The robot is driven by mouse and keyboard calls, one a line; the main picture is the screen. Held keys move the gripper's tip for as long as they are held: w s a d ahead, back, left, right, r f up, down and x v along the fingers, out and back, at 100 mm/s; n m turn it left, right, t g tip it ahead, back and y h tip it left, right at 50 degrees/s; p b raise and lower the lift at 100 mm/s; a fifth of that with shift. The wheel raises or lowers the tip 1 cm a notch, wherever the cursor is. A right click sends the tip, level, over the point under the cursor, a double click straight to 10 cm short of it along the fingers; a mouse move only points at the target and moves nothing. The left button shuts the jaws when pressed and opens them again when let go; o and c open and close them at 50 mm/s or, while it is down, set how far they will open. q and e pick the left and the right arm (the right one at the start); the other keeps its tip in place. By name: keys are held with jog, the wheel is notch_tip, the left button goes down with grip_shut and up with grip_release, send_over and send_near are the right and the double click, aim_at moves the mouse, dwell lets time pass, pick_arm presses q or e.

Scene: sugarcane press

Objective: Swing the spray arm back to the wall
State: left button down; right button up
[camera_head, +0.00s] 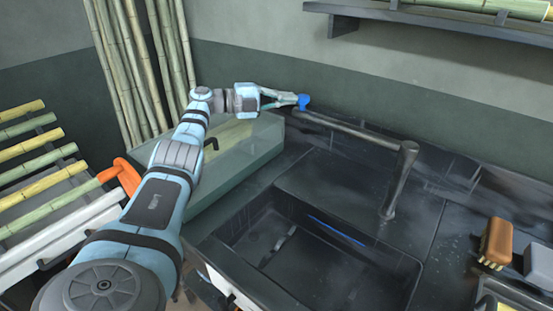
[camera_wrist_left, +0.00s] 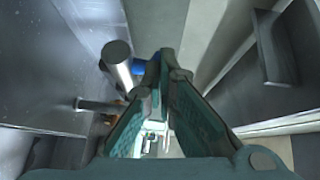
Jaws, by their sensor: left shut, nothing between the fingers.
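The spray arm (camera_head: 350,129) is a dark metal tube. It runs from the top of an upright post (camera_head: 398,180) toward the left and back, close to the rear wall. Its far end has a blue tip (camera_head: 304,101). My left gripper (camera_head: 295,99) is shut and empty, with its fingertips right at the blue tip; I cannot tell whether they touch. In the left wrist view the shut fingertips (camera_wrist_left: 166,55) are beside the grey tube (camera_wrist_left: 117,66), and part of the blue tip (camera_wrist_left: 140,69) shows behind them. My right gripper is out of view.
A dark sink basin (camera_head: 320,250) lies in the counter before the post. A translucent green box (camera_head: 250,150) stands below my left forearm. A wall shelf (camera_head: 430,18) holds cane. A brown brush (camera_head: 497,240) and grey block (camera_head: 540,262) lie at right.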

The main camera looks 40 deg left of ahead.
pick_arm(q)
jog(key=shift+s, duration=0.1)
jog(key=v, duration=1.2)
jog(key=shift+r, duration=0.1)
